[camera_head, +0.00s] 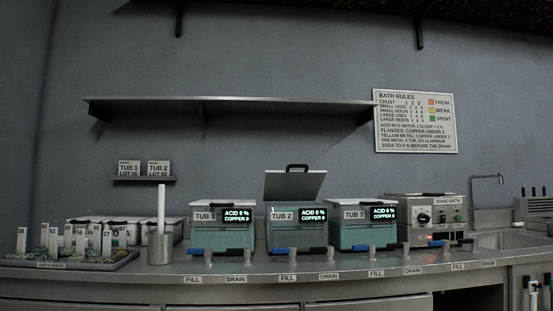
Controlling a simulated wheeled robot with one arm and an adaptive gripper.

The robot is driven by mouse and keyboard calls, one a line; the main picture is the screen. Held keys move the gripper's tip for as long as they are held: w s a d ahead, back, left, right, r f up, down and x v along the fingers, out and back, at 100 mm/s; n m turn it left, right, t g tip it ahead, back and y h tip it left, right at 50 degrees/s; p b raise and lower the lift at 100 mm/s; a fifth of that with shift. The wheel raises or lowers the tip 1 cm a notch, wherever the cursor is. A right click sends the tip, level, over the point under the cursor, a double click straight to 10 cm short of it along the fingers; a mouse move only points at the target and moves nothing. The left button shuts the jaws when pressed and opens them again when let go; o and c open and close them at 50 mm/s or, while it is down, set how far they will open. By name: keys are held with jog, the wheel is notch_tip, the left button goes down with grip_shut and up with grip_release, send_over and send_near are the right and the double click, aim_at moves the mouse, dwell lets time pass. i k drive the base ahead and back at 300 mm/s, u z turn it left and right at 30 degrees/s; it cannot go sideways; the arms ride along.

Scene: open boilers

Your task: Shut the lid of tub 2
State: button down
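Tub 2 (283,234) stands in the middle of the row on the steel counter, with its label and a lit display reading acid and copper on its front. Its lid (295,185) stands raised above the tub, with a dark handle (297,167) at its upper edge. A dark interior shows just under the lid. The inside of the tub is mostly hidden by its front. My gripper is not in view.
Tub 1 (207,237) stands left and tub 3 (347,236) right, both with lids down. The sonic bath (425,212) and sink (500,240) are farther right. Taps line the counter front (262,266). A wall shelf (240,104) hangs above the raised lid.

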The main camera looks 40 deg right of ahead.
aim_at(287, 185)
jog(key=u, duration=0.25)
jog(key=i, duration=0.85)
jog(key=u, duration=0.05)
